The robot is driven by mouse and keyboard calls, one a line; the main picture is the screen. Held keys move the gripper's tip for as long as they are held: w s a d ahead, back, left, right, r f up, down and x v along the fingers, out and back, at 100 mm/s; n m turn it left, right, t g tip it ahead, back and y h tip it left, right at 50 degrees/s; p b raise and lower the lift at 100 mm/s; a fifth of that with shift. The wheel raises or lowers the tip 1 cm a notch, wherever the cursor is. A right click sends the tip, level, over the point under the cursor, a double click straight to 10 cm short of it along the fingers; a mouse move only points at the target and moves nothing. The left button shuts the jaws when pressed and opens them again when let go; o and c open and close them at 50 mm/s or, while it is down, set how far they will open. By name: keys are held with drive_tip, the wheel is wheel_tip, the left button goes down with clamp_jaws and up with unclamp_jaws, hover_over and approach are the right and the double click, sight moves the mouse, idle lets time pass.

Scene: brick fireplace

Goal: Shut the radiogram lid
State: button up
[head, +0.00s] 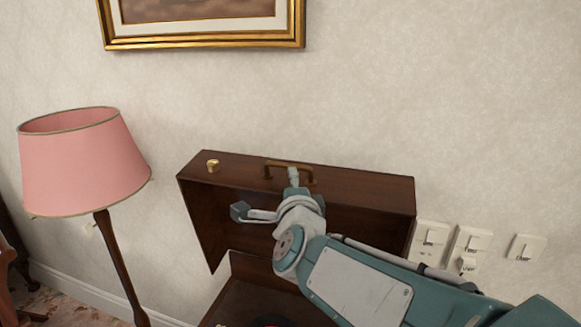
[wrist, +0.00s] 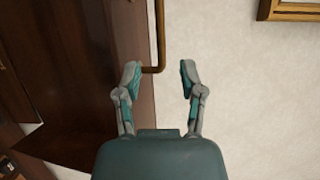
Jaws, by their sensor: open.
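The radiogram lid (head: 350,188) is dark brown wood and stands raised, close to the pale wall. A brass handle (head: 275,164) sits on its upper edge, and a small brass knob (head: 213,166) lies to the left of it. The radiogram body (head: 240,300) shows below, partly hidden by my arm. My gripper (head: 266,193) is open in front of the lid, near the handle. In the wrist view the lid (wrist: 110,30) is at left, and the end of the handle (wrist: 161,40) reaches between the open fingertips of my gripper (wrist: 160,73). I cannot tell whether they touch.
A floor lamp with a pink shade (head: 82,165) stands left of the radiogram. Wall switches (head: 465,245) are just right of the lid. A gold-framed picture (head: 205,42) hangs above, with bare wall between it and the lid.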

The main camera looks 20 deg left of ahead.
drive_tip(key=x, duration=0.8)
drive_tip(key=shift+w+a+f, duration=0.1)
drive_tip(key=shift+w+a, duration=0.1)
drive_tip(key=shift+w, duration=0.05)
clamp_jaws()
